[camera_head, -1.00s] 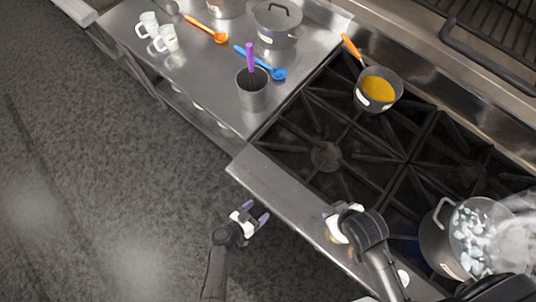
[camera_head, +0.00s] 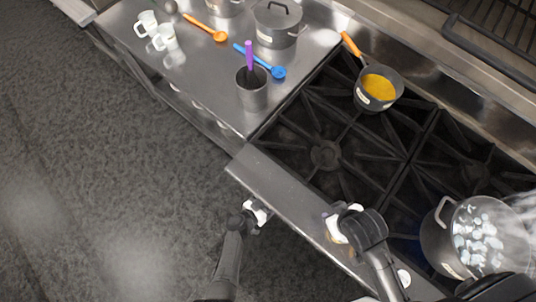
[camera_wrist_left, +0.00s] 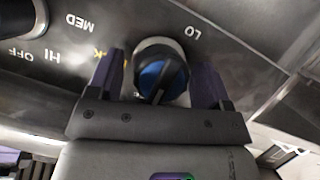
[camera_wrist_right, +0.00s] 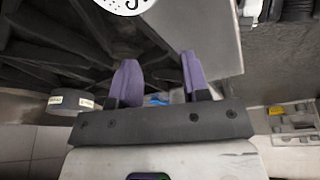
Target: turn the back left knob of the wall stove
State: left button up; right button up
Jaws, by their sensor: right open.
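The wall stove (camera_head: 287,200) fills the right of the head view, its front edge running diagonally. In the left wrist view a round dark stove knob (camera_wrist_left: 160,75) with a blue face sits between the two purple fingers of my left gripper (camera_wrist_left: 160,82). A gap shows at the left finger; contact at the right finger cannot be told. In the head view my left gripper (camera_head: 258,212) is at the stove's front edge, its fingertips hidden. My right gripper (camera_head: 333,226) is open and empty above the front edge, farther right; its fingers (camera_wrist_right: 158,82) show apart in the right wrist view.
Another knob (camera_wrist_left: 22,18) is beside the printed labels. A pot of yellow food (camera_head: 378,90) is on the back burner; a steaming pot (camera_head: 440,240) stands at the right. The counter (camera_head: 205,75) holds mugs, spoons and a utensil canister (camera_head: 252,92). The floor at left is clear.

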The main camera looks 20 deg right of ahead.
pick_arm(q)
jog(key=c, duration=0.8)
jog(key=shift+f+n+b, duration=0.2)
jog(key=shift+n+b, duration=0.2)
jog(key=shift+b, duration=0.3)
jog(key=shift+c, duration=0.2)
jog(key=shift+r+n+g+h+b, duration=0.15)
jog(key=shift+n+g+h+b, duration=0.3)
jog(key=shift+b, duration=0.2)
jog(key=o, duration=0.9)
jog(key=shift+a, duration=0.1)
